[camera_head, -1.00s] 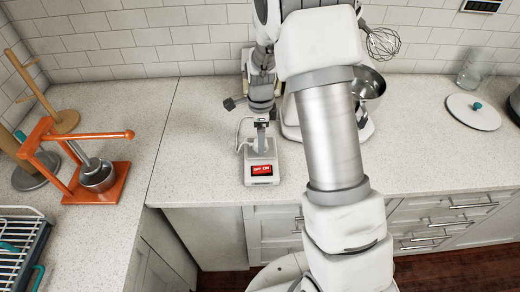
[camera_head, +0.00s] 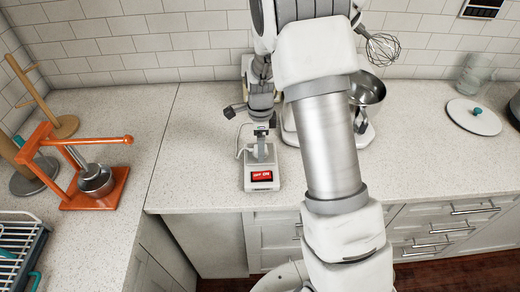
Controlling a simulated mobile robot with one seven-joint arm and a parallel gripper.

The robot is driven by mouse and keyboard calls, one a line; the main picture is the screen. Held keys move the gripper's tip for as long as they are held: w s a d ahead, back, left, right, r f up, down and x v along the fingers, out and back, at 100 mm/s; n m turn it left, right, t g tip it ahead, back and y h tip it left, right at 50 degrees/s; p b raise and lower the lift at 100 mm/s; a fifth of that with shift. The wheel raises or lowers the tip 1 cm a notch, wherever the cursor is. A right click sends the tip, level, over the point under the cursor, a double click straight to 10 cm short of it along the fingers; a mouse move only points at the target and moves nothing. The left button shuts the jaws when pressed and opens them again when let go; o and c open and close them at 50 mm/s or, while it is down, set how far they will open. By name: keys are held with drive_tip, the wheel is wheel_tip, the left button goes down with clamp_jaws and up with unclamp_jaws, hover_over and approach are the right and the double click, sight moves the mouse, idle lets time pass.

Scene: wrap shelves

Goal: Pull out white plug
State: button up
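A white power strip (camera_head: 262,186) with a red lit switch (camera_head: 262,176) lies on the counter near its front edge. A white plug (camera_head: 263,152) appears to sit upright in its far part, small and partly covered. A white cord (camera_head: 238,150) loops off to its left. My gripper (camera_head: 261,124) is over the far end of the strip, at the plug's top. The fingers are small and dark here, and I cannot tell whether they touch or hold the plug.
A stand mixer with a steel bowl (camera_head: 367,88) stands close on the right, partly behind my arm. An orange press (camera_head: 95,199) and wooden stands (camera_head: 63,127) are at left. Counter left of the strip is clear.

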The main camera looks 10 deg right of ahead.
drive_tip(key=shift+c, duration=0.3)
clamp_jaws()
idle(0.5)
drive_tip(key=shift+r+p, duration=2.2)
drive_tip(key=shift+r, duration=0.85)
